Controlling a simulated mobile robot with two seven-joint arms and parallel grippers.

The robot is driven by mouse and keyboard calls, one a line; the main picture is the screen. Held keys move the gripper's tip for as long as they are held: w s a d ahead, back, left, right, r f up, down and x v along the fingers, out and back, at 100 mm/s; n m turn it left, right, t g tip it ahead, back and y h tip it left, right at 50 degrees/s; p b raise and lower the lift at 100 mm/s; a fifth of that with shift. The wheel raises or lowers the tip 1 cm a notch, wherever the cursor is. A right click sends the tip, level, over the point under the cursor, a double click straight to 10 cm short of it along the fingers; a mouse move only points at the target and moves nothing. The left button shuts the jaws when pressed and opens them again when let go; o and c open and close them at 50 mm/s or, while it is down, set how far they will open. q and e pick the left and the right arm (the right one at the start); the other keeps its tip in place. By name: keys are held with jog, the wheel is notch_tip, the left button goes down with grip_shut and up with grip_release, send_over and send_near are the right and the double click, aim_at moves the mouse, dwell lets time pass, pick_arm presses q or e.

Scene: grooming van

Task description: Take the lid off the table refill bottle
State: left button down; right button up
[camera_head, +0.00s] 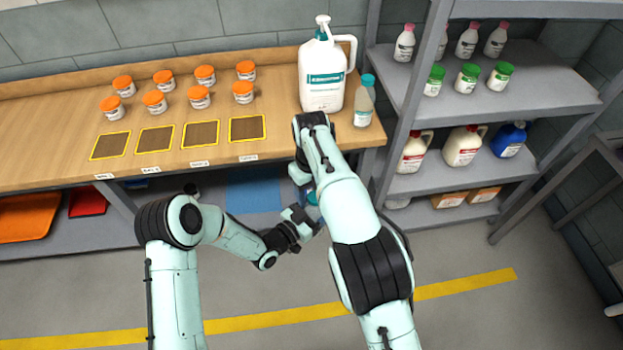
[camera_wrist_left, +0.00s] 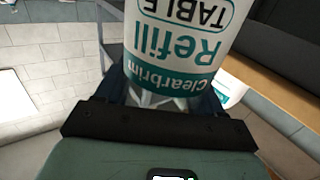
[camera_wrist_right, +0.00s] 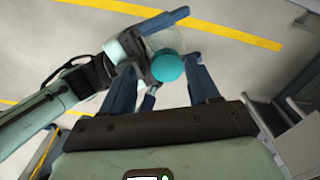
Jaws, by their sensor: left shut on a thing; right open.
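The table refill bottle (camera_wrist_left: 185,45), white with a teal "Clearbrim Refill TABLE" label, is held in my left gripper (camera_head: 300,228). The left gripper is shut on its body, in front of the table and below its top. The bottle's teal lid (camera_wrist_right: 167,67) faces my right wrist camera; a bit of it shows in the head view (camera_head: 312,198). My right gripper (camera_wrist_right: 163,80) is open, with a finger on either side of the lid and gaps visible. In the head view my right forearm hides most of the bottle and right gripper.
On the wooden table (camera_head: 60,140) stand a large white pump jug (camera_head: 322,78), another teal-capped bottle (camera_head: 364,104) and several orange-lidded jars (camera_head: 200,97) behind dark marked squares (camera_head: 201,134). Grey shelves (camera_head: 520,100) with bottles stand at right. The floor in front is clear.

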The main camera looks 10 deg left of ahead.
jog(key=shift+f, duration=0.75)
